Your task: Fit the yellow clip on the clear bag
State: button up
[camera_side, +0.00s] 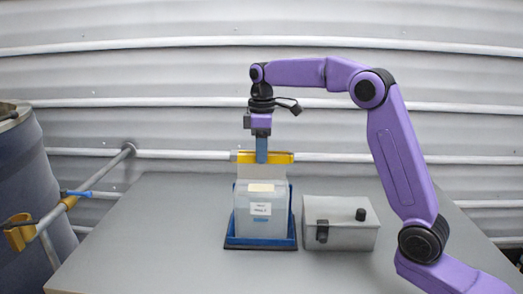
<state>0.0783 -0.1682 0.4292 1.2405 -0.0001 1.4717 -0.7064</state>
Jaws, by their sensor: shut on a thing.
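The yellow clip (279,157) is a horizontal bar at the top edge of the clear bag. The clear bag (262,205) stands upright and carries pale labels on its front. It stands in a blue holder (261,242) on the table. My gripper (262,152) points down from above and is shut on the yellow clip, with its blue fingers in front of the clip's middle. The clip appears level. I cannot tell from this view whether the bag's top edge lies inside the clip.
A grey box (340,232) with a black latch and a black knob stands close to the right of the blue holder. A dark blue drum (32,200) and a rail (85,187) are at the left. The table (150,230) is clear left of the holder.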

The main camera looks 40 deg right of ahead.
aim_at(262, 178)
jog(key=shift+f, duration=2.45)
jog(key=o, duration=1.3)
jog(key=shift+r, duration=0.1)
jog(key=shift+r, duration=2.15)
